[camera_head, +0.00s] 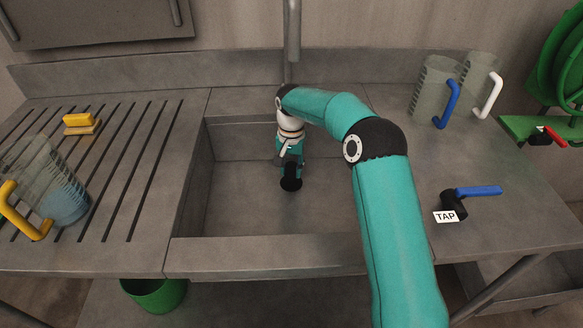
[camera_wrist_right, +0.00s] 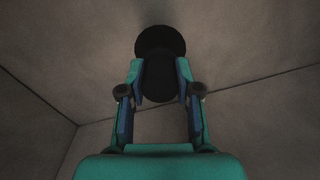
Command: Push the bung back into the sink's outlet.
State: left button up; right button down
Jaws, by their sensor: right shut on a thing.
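The grey metal sink (camera_head: 235,205) is in the middle of the head view. My right gripper (camera_head: 290,170) reaches down into it, shut on the black bung (camera_head: 291,184). In the right wrist view the gripper (camera_wrist_right: 161,92) has its two fingers on either side of the bung (camera_wrist_right: 160,78). A round black patch (camera_wrist_right: 160,38) shows just past the bung; I cannot tell whether it is the outlet or part of the bung. Whether the bung touches the sink floor cannot be told. My left gripper is not in view.
A jug with a yellow handle (camera_head: 50,190) and a yellow block (camera_head: 79,120) stand on the slotted drainer. Two jugs (camera_head: 432,85) (camera_head: 477,80) stand back right. A blue lever (camera_head: 478,191) is by a TAP label. A green bucket (camera_head: 155,293) is below.

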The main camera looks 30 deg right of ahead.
jog(key=shift+r, duration=0.25)
jog(key=shift+f, duration=0.15)
jog(key=shift+f+b, duration=0.7)
jog(key=shift+f, duration=0.75)
jog(key=shift+r, duration=0.1)
jog(key=c, duration=0.7)
grip_release()
